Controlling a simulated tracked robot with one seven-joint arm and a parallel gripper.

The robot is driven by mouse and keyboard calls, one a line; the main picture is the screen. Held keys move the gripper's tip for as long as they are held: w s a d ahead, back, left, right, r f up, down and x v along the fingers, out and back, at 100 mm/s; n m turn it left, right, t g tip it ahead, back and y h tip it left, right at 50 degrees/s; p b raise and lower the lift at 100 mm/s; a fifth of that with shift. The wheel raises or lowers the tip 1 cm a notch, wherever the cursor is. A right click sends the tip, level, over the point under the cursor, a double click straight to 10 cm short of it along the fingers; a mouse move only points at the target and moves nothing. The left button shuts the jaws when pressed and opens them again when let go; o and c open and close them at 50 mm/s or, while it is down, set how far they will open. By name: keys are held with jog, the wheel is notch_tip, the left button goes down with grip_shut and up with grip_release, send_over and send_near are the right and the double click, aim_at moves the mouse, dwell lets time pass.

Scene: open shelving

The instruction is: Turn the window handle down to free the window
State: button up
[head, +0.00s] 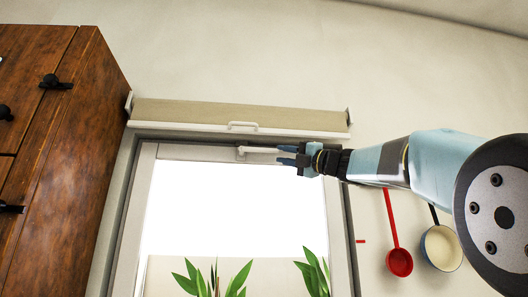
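The window handle (259,150) is a small white lever on the top bar of the window frame (190,152). It lies about level, pointing right from its mount. My gripper (285,155) comes in from the right at the handle's free end. The window looks closed.
A rolled beige blind (200,113) with a white bar and pull (242,125) sits just above the window. A wooden cabinet (75,170) stands at left. A red ladle (399,260) and a cream pan (441,248) hang at right. Green plants (213,282) show low in the window.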

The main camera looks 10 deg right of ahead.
aim_at(268, 151)
jog(key=x, duration=0.7)
jog(key=shift+w+a+r, duration=0.15)
jog(key=shift+w+a, duration=0.1)
jog(key=shift+a, duration=0.05)
grip_shut()
jog(key=shift+a, duration=0.1)
